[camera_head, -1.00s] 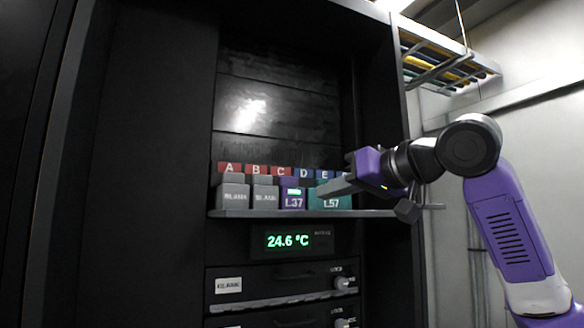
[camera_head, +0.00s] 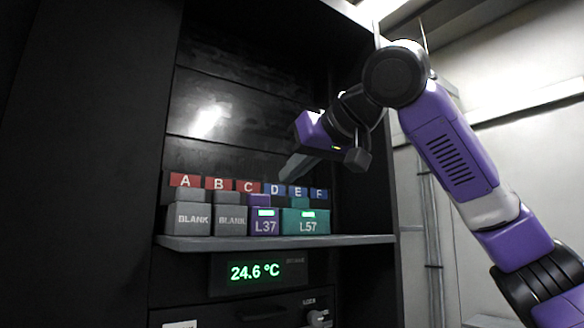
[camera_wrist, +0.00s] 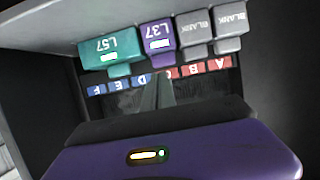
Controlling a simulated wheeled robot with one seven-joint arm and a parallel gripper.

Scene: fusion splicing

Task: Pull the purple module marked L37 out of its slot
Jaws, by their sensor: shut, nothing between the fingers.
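The purple module marked L37 (camera_head: 265,222) sits in the row on the shelf, below the red C label, with a lit green strip on its front. A teal module marked L57 (camera_head: 306,224) stands directly to its right. My gripper (camera_head: 286,172) is shut and empty, above and in front of the modules near the C and D labels, apart from L37. In the wrist view, L37 (camera_wrist: 157,38) appears upside down beyond the shut fingertips (camera_wrist: 163,76), with L57 (camera_wrist: 110,52) to its left.
Two grey BLANK modules (camera_head: 192,220) (camera_head: 230,221) stand to the left of L37. The grey shelf lip (camera_head: 275,242) runs below the row, above a 24.6 °C display (camera_head: 255,271). Open space lies above the labels. The cabinet's right wall (camera_head: 372,200) is near my arm.

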